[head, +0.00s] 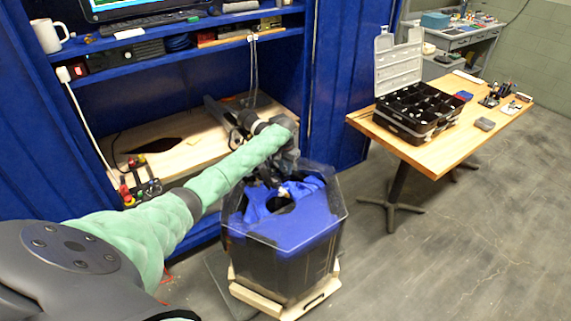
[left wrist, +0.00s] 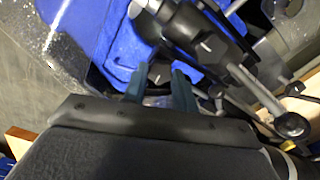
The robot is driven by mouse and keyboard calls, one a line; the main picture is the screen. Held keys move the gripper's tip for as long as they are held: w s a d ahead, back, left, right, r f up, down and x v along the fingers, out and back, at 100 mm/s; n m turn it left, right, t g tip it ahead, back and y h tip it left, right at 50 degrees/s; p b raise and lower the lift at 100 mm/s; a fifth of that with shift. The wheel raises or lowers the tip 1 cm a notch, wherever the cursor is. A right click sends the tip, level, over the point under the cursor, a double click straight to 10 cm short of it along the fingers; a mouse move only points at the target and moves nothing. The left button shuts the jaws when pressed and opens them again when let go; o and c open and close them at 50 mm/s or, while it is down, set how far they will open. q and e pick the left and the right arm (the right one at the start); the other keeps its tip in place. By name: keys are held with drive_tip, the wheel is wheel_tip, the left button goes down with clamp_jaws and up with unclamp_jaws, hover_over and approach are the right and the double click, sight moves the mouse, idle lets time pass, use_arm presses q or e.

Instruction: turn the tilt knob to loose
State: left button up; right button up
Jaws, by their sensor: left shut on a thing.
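The thruster tank (head: 285,265) is a clear-walled, dark tank with a blue insert (head: 300,230), standing on a pale wooden base. My left arm reaches over its back edge, and the left gripper (head: 286,168) is at the rear rim, mostly hidden by my wrist. In the left wrist view the two teal fingers of my left gripper (left wrist: 160,85) are close together on a small light-grey part, which I take to be the tilt knob (left wrist: 159,74). It is mostly hidden between them. A black fitting with a white mark (left wrist: 207,46) is just beyond the fingers. My right gripper is out of view.
Dark rods and a bolted joint (left wrist: 291,124) lie close right of the left gripper. A blue-framed bench with a wooden shelf (head: 180,160) stands behind the tank. A wooden table (head: 440,158) with an open black organizer case (head: 415,125) is at right. Floor right of the tank is clear.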

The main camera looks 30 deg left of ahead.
use_arm(q)
drive_tip(key=shift+r+n, duration=0.2)
drive_tip(key=shift+n, duration=0.3)
drive_tip(key=shift+f+n+p, duration=0.1)
drive_tip(key=shift+n+p, duration=1.1)
drive_tip(key=shift+n, duration=0.4)
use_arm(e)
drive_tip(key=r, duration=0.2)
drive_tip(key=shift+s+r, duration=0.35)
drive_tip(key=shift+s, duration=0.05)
use_arm(q)
drive_tip(key=shift+w, duration=0.1)
drive_tip(key=o, duration=1)
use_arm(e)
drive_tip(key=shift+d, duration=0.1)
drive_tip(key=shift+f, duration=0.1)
